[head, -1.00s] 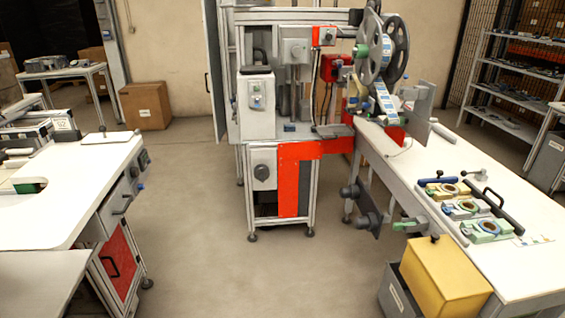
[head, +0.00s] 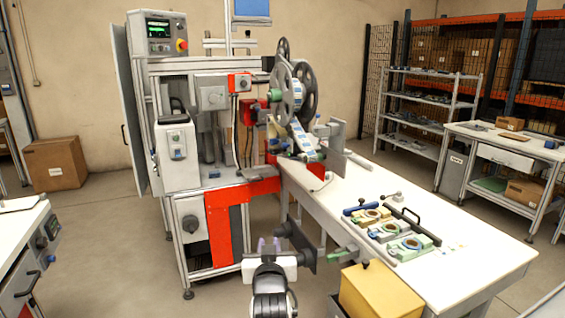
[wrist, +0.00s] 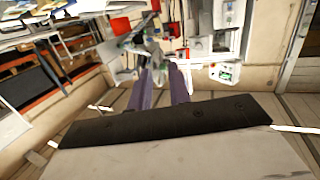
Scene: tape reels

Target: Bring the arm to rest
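The machine carries grey tape reels (head: 300,90). Several fixtures (head: 388,232) lie on the white table. A yellow box (head: 380,292) stands at its front edge. Another worktable (head: 20,225) is at left, with open floor (head: 120,250) between. A cardboard box (head: 54,165) stands by the wall.

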